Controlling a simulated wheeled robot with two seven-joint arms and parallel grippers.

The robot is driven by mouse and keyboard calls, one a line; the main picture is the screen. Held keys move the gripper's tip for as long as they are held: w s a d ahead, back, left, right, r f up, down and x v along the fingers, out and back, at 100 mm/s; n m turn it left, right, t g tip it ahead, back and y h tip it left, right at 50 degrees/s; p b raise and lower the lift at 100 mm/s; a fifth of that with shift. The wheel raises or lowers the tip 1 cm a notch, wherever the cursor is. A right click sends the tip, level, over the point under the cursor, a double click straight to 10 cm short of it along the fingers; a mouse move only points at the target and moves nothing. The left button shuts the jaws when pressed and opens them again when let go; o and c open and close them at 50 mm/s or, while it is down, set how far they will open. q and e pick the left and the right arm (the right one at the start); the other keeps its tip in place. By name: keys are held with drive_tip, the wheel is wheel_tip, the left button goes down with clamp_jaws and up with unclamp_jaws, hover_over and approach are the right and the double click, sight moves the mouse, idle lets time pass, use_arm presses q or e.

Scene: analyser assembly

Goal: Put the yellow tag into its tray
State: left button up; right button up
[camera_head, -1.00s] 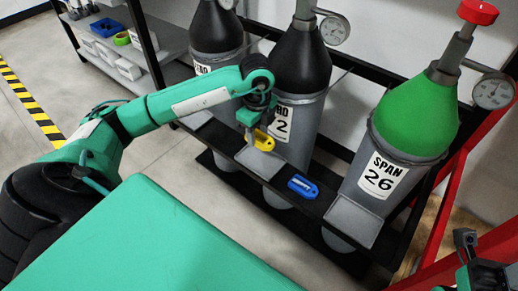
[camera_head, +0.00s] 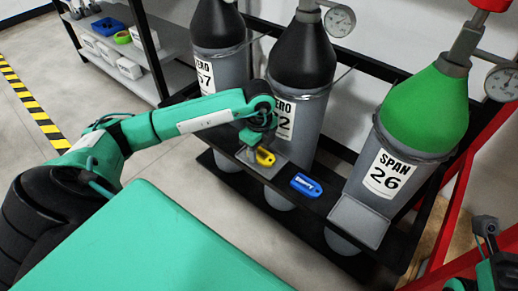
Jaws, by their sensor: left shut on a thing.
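The yellow tag (camera_head: 265,157) is at the middle grey tray (camera_head: 270,171) on the black shelf, in front of the black-topped cylinder marked ZERO. My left gripper (camera_head: 256,153) is shut on the tag and points down over the tray. The tag looks low over the tray's surface; I cannot tell whether it touches. The gripper and arm hide the tray's left part. My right gripper (camera_head: 486,232) shows only in part at the lower right edge, far from the tag; its jaws are not clear.
A blue tag (camera_head: 306,186) lies on the shelf (camera_head: 324,204) right of the middle tray. An empty grey tray (camera_head: 358,221) sits before the green SPAN 26 cylinder (camera_head: 424,112). Another ZERO cylinder (camera_head: 222,70) stands left. A red frame post (camera_head: 458,195) is at right.

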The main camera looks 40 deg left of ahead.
use_arm(q)
drive_tip(key=o, duration=0.7)
